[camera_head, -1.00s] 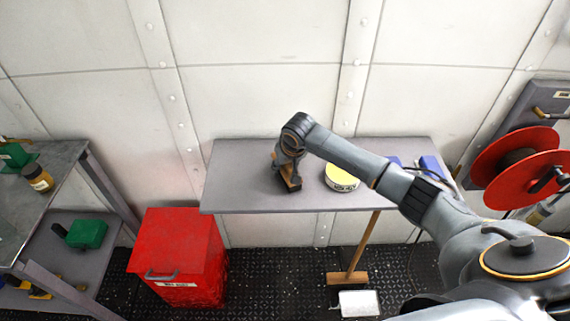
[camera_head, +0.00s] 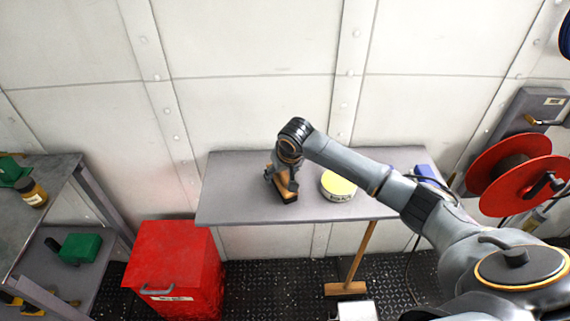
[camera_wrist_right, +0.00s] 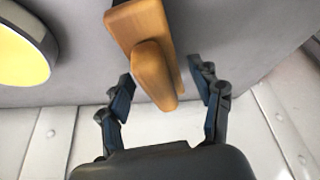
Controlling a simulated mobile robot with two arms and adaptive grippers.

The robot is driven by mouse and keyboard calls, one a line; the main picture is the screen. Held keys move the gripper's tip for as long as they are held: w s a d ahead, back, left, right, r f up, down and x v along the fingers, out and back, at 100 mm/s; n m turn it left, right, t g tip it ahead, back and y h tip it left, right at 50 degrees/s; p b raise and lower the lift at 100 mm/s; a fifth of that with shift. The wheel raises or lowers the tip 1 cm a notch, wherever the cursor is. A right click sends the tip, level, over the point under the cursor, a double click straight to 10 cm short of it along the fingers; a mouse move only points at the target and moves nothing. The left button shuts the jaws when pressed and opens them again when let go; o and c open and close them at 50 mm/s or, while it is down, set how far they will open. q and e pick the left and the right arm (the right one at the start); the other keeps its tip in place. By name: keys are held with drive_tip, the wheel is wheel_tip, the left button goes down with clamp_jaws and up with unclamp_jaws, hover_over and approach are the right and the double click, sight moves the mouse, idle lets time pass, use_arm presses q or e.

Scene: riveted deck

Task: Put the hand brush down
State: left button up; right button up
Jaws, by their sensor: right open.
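The hand brush (camera_head: 287,193) has a wooden body and dark bristles and rests on the grey table (camera_head: 235,205). In the right wrist view its wooden handle (camera_wrist_right: 153,75) points back between the fingers. My right gripper (camera_head: 281,180) is directly over it in the head view. In the wrist view my right gripper (camera_wrist_right: 162,90) is open, with a finger on each side of the handle and gaps between. Part of the brush is hidden by the gripper in the head view. My left gripper is not in view.
A yellow-topped round tin (camera_head: 338,186) stands right of the brush, close to my forearm. A blue object (camera_head: 427,173) is at the table's right end. A red box (camera_head: 178,265) stands on the floor at left. The table's left part is clear.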

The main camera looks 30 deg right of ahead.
drive_tip(key=v, duration=0.9)
drive_tip(key=shift+s+r, duration=0.1)
drive_tip(key=shift+r, duration=0.15)
